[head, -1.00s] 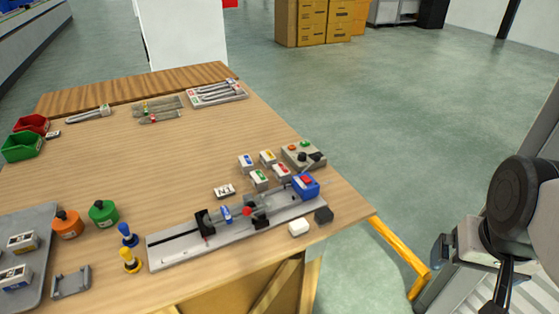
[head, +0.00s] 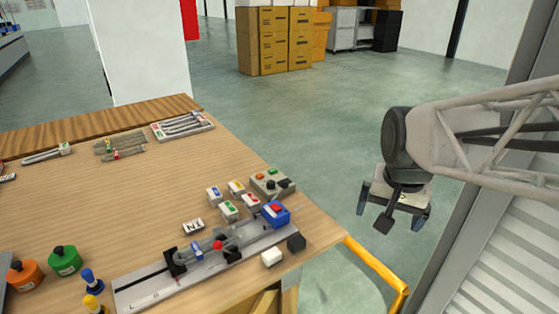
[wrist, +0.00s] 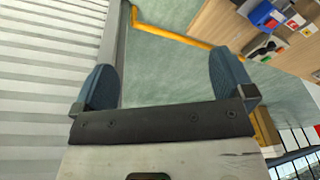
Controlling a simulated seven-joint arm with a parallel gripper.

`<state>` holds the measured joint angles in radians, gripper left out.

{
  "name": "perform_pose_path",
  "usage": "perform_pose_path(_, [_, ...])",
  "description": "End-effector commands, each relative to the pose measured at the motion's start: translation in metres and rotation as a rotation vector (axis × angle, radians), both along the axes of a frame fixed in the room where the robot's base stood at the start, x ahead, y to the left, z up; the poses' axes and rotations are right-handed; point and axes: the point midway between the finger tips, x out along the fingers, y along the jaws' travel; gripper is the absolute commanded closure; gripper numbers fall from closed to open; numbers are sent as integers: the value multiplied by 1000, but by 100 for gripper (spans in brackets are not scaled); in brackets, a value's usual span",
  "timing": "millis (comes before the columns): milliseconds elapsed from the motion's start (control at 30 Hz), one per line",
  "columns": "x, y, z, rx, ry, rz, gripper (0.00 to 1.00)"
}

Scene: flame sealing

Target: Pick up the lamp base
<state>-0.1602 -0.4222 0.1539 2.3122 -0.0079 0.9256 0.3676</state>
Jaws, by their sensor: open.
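My gripper (head: 391,214) hangs over the floor to the right of the table, well apart from everything on it. Its two blue fingers are spread wide with nothing between them, as the wrist view (wrist: 164,80) also shows. A round orange pot (head: 25,275) and a round green pot (head: 65,262), each with a knob on top, stand at the left of the table. They look like lamp bases, but I cannot tell which thing is the lamp base. A blue peg-like piece (head: 92,282) and a yellow one (head: 94,307) stand beside them; the yellow one is cut by the frame.
A grey rail fixture (head: 140,290) with a blue block (head: 275,212) at its end lies along the table's near edge. Several small labelled boxes and a control box (head: 270,184) stand behind it. A yellow bar (head: 376,262) juts out at the table's right corner.

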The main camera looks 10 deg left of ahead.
Motion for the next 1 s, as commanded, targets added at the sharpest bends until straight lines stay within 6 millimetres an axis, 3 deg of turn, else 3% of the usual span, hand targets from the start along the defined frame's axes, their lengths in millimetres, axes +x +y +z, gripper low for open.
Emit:
perform_pose_path(100, [29,24,-3,10,17,-33,0])
perform_pose_path(500, [111,112,-25,35,66,-167,0])
perform_pose_path(1000, [186,250,-85,41,126,-337,0])
